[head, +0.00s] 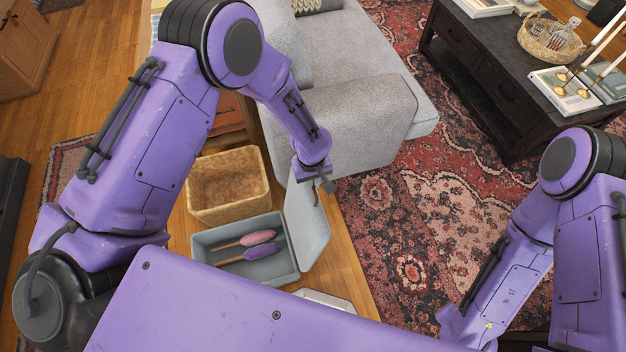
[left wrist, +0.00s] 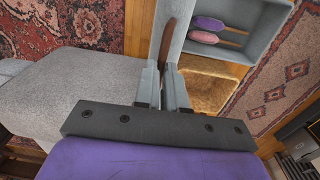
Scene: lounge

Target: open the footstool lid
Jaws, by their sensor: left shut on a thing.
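The footstool (head: 205,247) is a grey open-topped box on the wood floor in the head view. Its pale grey lid (head: 306,232) stands raised at the box's right side, tilted outward. My left gripper (head: 318,188) is at the lid's top edge. In the left wrist view, my left gripper (left wrist: 164,90) is shut on the lid (left wrist: 181,28) by a brown strap-like handle (left wrist: 168,38). Inside the box lie a pink brush (head: 258,238) and a purple brush (head: 262,251) with wooden handles. My right gripper is out of view; only the right arm shows.
A woven basket (head: 228,186) stands just behind the footstool. A grey sofa (head: 362,120) is close behind the left gripper. A patterned red rug (head: 400,240) lies to the right, with a dark coffee table (head: 480,70) beyond. Wood floor borders the footstool.

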